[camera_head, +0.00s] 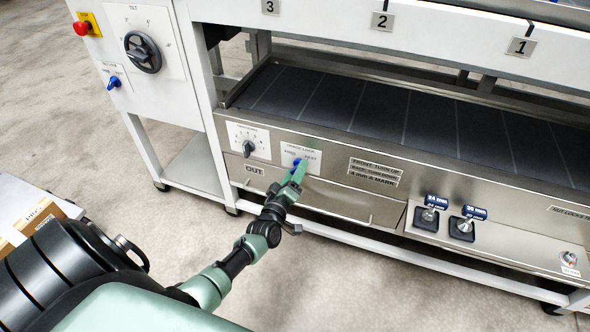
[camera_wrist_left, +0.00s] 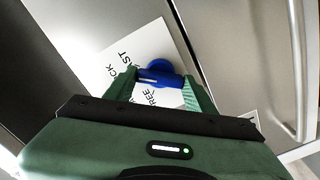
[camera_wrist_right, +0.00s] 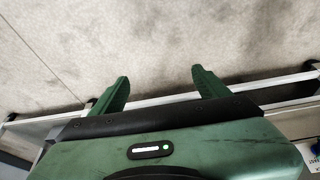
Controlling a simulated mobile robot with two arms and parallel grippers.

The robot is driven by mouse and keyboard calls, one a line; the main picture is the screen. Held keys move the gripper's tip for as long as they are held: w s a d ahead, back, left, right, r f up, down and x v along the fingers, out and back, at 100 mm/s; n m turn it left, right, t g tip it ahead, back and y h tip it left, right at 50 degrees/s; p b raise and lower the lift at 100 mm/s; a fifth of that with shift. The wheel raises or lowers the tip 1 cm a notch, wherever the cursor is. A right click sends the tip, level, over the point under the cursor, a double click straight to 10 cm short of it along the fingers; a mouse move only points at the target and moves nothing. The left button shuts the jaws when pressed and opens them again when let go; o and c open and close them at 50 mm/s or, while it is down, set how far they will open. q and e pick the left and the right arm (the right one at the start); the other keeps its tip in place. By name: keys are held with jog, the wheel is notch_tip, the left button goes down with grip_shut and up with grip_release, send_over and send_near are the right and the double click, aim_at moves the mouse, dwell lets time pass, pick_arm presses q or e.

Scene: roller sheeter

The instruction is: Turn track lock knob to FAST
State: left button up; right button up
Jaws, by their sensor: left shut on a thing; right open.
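The blue track lock knob (camera_head: 296,163) sits on a white label plate (camera_head: 314,168) on the steel front panel, with FREE printed on its left and FAST on its right. My left gripper (camera_head: 298,172) reaches it from the front and is shut on it. In the left wrist view the knob (camera_wrist_left: 160,70) shows between the two green fingers (camera_wrist_left: 160,88), and part of the lettering is covered. Which mark the knob points to I cannot tell. My right gripper (camera_wrist_right: 160,85) is open and empty above the grey floor in the right wrist view.
A black selector knob (camera_head: 248,147) is on the plate to the left. A drawer marked OUT (camera_head: 255,170) lies below. Two levers (camera_head: 430,214) on black bases stand to the right. A red emergency button (camera_head: 82,28) and a black tilt handwheel (camera_head: 143,52) are upper left.

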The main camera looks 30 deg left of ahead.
pick_arm(q)
jog(key=shift+f+m, duration=0.1)
jog(key=shift+m, duration=0.7)
pick_arm(e)
jog(key=shift+s+d+r, duration=0.15)
jog(key=shift+s+r, duration=0.05)
jog(key=shift+s, duration=0.35)
pick_arm(q)
jog(key=o, duration=1.4)
jog(key=shift+p+v, duration=1.3)
jog(key=shift+v, duration=2.65)
pick_arm(e)
jog(key=shift+w+f+g, duration=0.3)
jog(key=shift+w+f, duration=0.1)
jog(key=shift+w, duration=0.05)
